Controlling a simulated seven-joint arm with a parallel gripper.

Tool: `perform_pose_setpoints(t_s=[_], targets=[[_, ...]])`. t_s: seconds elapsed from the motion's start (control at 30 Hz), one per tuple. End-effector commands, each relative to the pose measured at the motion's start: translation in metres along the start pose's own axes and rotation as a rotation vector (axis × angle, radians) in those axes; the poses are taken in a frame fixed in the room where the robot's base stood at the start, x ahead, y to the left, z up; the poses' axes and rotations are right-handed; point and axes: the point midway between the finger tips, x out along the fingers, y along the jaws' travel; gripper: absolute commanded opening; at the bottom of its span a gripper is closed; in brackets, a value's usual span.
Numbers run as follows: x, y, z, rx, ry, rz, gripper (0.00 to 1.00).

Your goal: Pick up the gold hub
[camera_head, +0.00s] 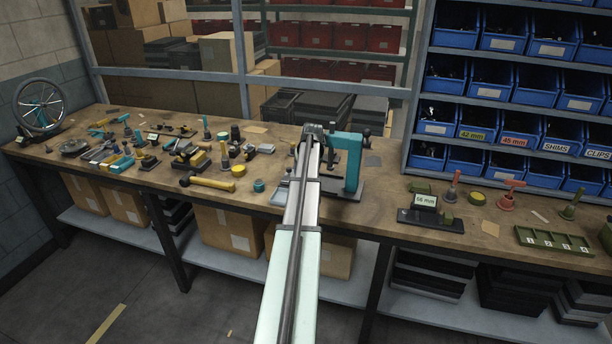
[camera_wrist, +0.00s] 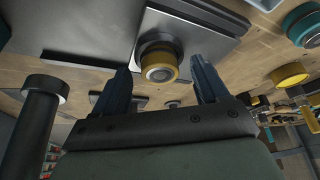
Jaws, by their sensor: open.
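In the wrist view, the gold hub (camera_wrist: 159,74) is a short round part with a gold rim and a dark and grey centre. It sits at the edge of a grey metal plate (camera_wrist: 215,20). My gripper (camera_wrist: 160,64) is open, its two dark fingers showing one on each side of the hub with gaps between. I cannot tell how far beyond the fingertips the hub is. In the head view, my arm reaches over the bench to the teal press (camera_head: 353,163). My fingers and the hub cannot be made out there.
In the wrist view, a dark upright post (camera_wrist: 40,110) stands at the left. A yellow round part (camera_wrist: 290,75) and a teal one (camera_wrist: 303,27) lie right. Blue bins (camera_head: 490,85) stand right.

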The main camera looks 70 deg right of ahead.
Motion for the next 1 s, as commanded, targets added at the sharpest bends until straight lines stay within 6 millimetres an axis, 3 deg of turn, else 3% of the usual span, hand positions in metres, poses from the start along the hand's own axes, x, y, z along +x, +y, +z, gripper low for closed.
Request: perform_pose_setpoints(t_s=[0.23, 1.0], targets=[[0.0012, -0.0002, 0.0, 0.0, 0.0, 0.0, 0.71], [0.0008, -0.0002, -0.0002, 0.0, 0.001, 0.0, 0.01]])
